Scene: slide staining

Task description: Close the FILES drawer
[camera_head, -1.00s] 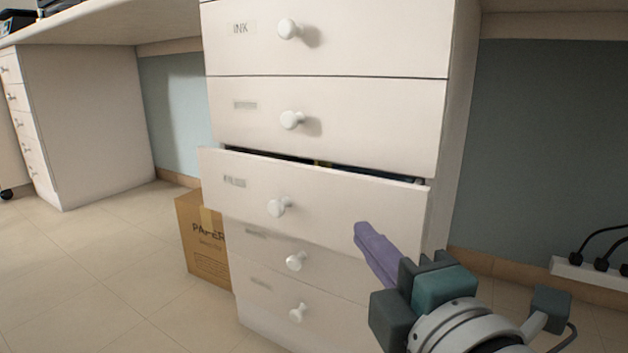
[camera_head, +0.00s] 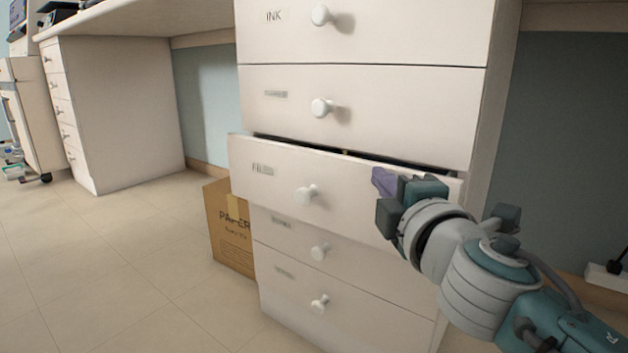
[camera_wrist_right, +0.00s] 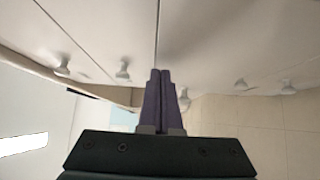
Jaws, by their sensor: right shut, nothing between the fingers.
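The FILES drawer (camera_head: 330,195) is the third one down in the white cabinet (camera_head: 375,110). It stands out a little from the drawers around it, with a narrow dark gap along its top edge. Its round white knob (camera_head: 307,195) is left of my right gripper. My right gripper (camera_head: 380,180) is shut and empty, its purple fingers pointing at the right part of the drawer front. The fingertips are at or very near the front; I cannot tell whether they touch. In the right wrist view the shut fingers (camera_wrist_right: 159,95) lie side by side before white drawer fronts. My left gripper is not in view.
A cardboard box (camera_head: 230,228) labelled PAPER stands on the floor left of the cabinet. Another drawer unit (camera_head: 125,110) is at the far left under the desk. A power strip (camera_head: 606,275) lies at the right. The tiled floor in front at left is clear.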

